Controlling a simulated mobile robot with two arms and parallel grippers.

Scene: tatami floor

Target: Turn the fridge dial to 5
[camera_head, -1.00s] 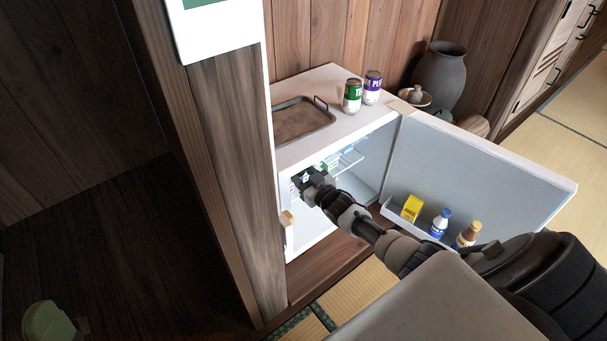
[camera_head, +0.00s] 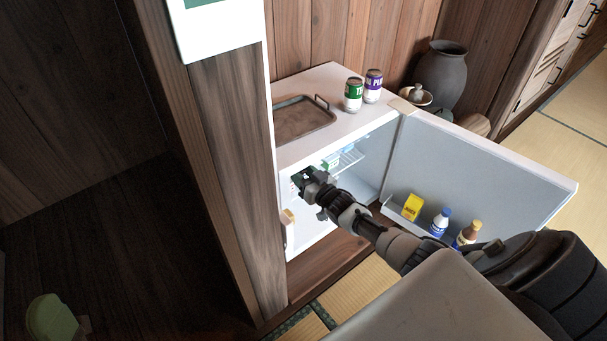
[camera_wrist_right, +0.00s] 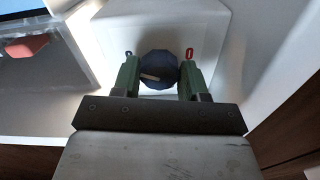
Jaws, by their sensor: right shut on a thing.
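The dark blue faceted dial (camera_wrist_right: 158,71) sits on a white panel inside the open fridge, in the right wrist view. A pale pointer bar on it lies nearly level, slightly tilted. A small dark mark shows left of the dial and a red one, like a 0, to the right; other markings are hidden or unclear. My right gripper (camera_wrist_right: 158,76) is shut on the dial, with a green finger on each side. In the head view my right gripper (camera_head: 307,180) reaches into the front of the white fridge (camera_head: 349,118) and hides the dial. My left gripper is not in view.
The fridge door (camera_head: 470,170) stands open at the right, with a yellow carton (camera_head: 412,207) and two bottles on its shelf. A tray (camera_head: 303,118) and two cans (camera_head: 353,96) stand on top. A wooden post (camera_head: 226,165) stands close left of the fridge.

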